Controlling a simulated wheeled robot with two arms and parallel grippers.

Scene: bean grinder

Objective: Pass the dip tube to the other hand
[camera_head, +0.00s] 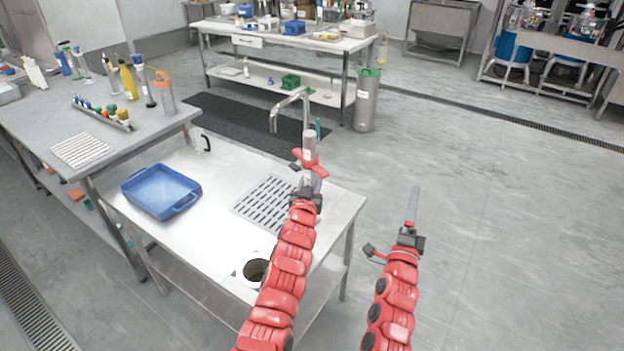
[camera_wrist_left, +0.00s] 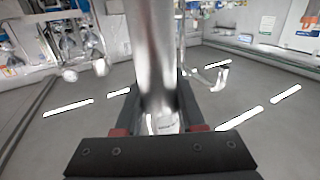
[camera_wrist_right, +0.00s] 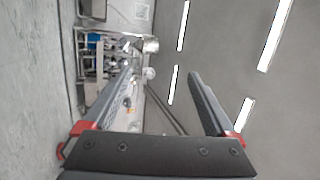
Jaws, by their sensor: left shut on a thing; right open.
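My left gripper (camera_head: 309,166) is shut on the dip tube (camera_head: 309,143), a grey metallic cylinder that stands about upright above the sink table. In the left wrist view the tube (camera_wrist_left: 153,50) fills the space between the fingers and runs up out of the picture; its lower end is hidden by the gripper. My right gripper (camera_head: 414,195) is to the right of the left one, over open floor and apart from the tube. Its fingers are wide apart with nothing between them in the right wrist view (camera_wrist_right: 160,80).
The sink table (camera_head: 215,225) carries a blue tray (camera_head: 161,191), a slotted drain (camera_head: 262,204), a round hole (camera_head: 255,271) and a tall faucet (camera_head: 290,100) just behind the tube. A grey bench (camera_head: 60,130) with bottles stands at left. The floor (camera_head: 500,230) at right is clear.

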